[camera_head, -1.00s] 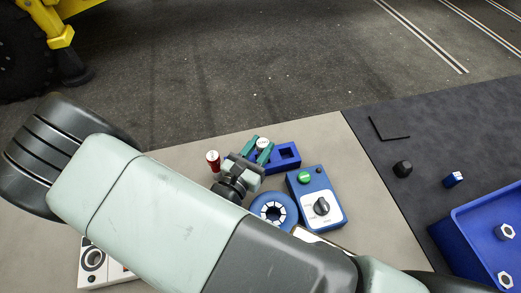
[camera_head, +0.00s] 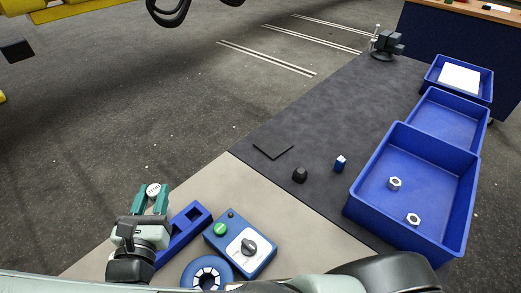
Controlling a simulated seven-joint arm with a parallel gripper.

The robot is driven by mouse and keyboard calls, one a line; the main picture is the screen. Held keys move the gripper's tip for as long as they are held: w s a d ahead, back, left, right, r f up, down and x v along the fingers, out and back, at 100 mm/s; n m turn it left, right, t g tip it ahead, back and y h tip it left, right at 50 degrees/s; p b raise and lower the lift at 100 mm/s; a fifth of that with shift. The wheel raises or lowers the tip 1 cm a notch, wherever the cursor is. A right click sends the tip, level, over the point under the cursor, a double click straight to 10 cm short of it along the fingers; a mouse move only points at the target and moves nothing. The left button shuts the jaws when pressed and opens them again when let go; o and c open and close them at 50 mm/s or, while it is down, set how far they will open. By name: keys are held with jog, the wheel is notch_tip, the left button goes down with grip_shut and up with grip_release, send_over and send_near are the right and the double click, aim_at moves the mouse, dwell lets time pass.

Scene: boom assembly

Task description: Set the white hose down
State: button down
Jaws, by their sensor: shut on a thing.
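My gripper (camera_head: 153,194) is at the lower left of the head view, its two teal fingers shut on the white hose (camera_head: 153,189). Only the hose's round, white, marked top shows between the fingertips; the rest of it is hidden. A blue holder block (camera_head: 178,238) with a square opening lies just right of my gripper. The hose appears off to the left of the block. I cannot tell its height above the beige mat (camera_head: 285,225).
A blue control box (camera_head: 262,262) with a green button and black knob, and a blue ring (camera_head: 187,275), are right of the block. On the dark table (camera_head: 310,130) lie a black knob (camera_head: 300,175), a small blue-and-white part (camera_head: 340,163) and blue bins (camera_head: 385,225).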

jog(key=w+d+m+g+h, duration=0.1)
jog(key=w+d+m+h, duration=0.25)
jog(key=w+d, duration=0.65)
jog(key=w+d+m+g+h, duration=0.15)
jog(key=w+d+h, duration=0.25)
jog(key=w+d, duration=0.55)
jog(key=w+d+m+g+h, duration=0.15)
jog(key=w+d, duration=0.45)
jog(key=d, duration=0.7)
jog(key=w+d+m+g+h, duration=0.1)
jog(key=w+d+m+h, duration=0.3)
jog(key=d, duration=0.9)
notch_tip(320, 180, down, 10)
jog(key=w+n, duration=0.1)
jog(key=shift+w+n+y, duration=0.15)
jog(key=shift+n+y, duration=0.15)
jog(key=shift+n, duration=0.05)
jog(key=shift+f, duration=0.1)
jog(key=c, duration=0.8)
grip_release()
jog(key=shift+o, duration=0.2)
